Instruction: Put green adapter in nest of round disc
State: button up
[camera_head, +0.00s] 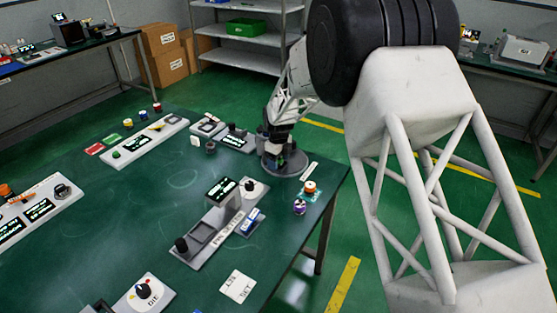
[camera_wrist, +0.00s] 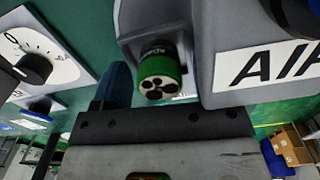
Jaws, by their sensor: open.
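A round dark disc (camera_head: 291,167) sits near the right part of the green table in the head view. My gripper (camera_head: 277,143) is low over it, in front of its far part. In the wrist view a green ring-shaped piece (camera_wrist: 160,72), which looks like the green adapter, has a pale face with several dark round holes. It is set against a grey holder (camera_wrist: 205,35). The dark gripper body (camera_wrist: 160,125) is close beside it. The jaws are open and not closed on the piece. I cannot tell whether it sits in a nest of the disc.
A white "AIR" label (camera_wrist: 265,62) is on the grey part beside the green piece. A dial plate (camera_wrist: 40,55) is at the wrist view's left. A grey stand with a screen (camera_head: 221,190) is left of the disc. Small coloured pieces (camera_head: 309,187) stand near the table edge.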

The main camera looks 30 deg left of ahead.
jog(key=shift+r, duration=0.1)
notch_tip(320, 180, up, 12)
dwell(0.7)
dwell(0.5)
dwell(0.3)
jog(key=s+d+r+n, duration=0.25)
jog(key=d+r, duration=0.35)
jog(key=d, duration=0.7)
jog(key=s+d+r+n+t, duration=0.1)
jog(key=s+d+r+n, duration=0.15)
jog(key=d+r, duration=0.65)
jog(key=s+d+r+n, duration=0.2)
jog(key=d+r+n, duration=0.1)
jog(key=d, duration=1.3)
jog(key=s+d+r+n+t, duration=0.1)
jog(key=s+d+n, duration=0.2)
jog(key=s+d, duration=0.45)
jog(key=s+d+r+n, duration=0.2)
jog(key=s+d, duration=0.4)
jog(key=d, duration=0.3)
jog(key=s+d+f+n, duration=0.2)
jog(key=s+d, duration=0.2)
jog(key=s, duration=0.4)
jog(key=s+d+f+n, duration=0.2)
jog(key=s+d, duration=0.3)
jog(key=s, duration=0.3)
jog(key=shift+s+f+n+t, duration=0.3)
jog(key=shift+s+n, duration=0.1)
jog(key=shift+n, duration=0.4)
